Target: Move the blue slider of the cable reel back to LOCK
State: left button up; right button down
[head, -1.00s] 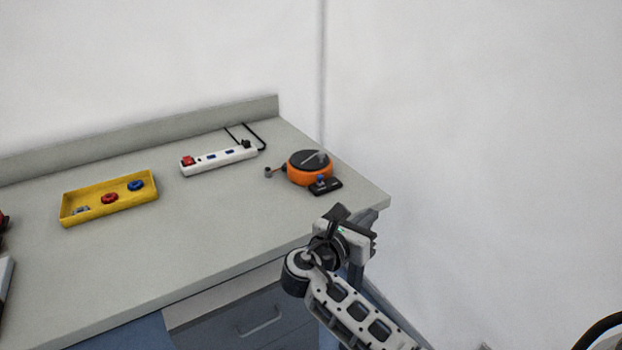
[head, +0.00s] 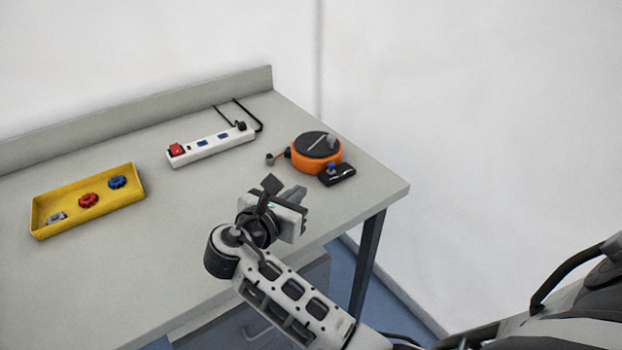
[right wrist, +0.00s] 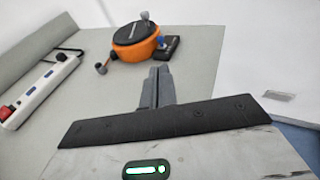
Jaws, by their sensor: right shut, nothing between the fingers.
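The orange cable reel (head: 318,157) with a dark top stands near the right end of the grey bench. A black block (head: 338,175) sits at its front right, with the blue slider (head: 331,166) on it. In the right wrist view the reel (right wrist: 136,50) is at the top, with the blue slider (right wrist: 161,42) at its right side. My right gripper (head: 297,192) is shut and empty, in front of and left of the block, apart from it. Its closed fingers (right wrist: 156,88) point toward the reel in the right wrist view. The left gripper is not in view.
A white power strip (head: 211,146) with a red switch lies left of the reel, its black cable behind. A yellow tray (head: 88,199) with a red and a blue knob is farther left. The bench's right edge is close to the reel. A wall stands beyond.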

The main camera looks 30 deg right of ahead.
aim_at(330, 166)
jog(key=x, duration=1.2)
jog(key=shift+w+d, duration=0.15)
jog(key=shift+w+d+f, duration=0.1)
jog(key=shift+w+d, duration=0.15)
jog(key=shift+d, duration=0.2)
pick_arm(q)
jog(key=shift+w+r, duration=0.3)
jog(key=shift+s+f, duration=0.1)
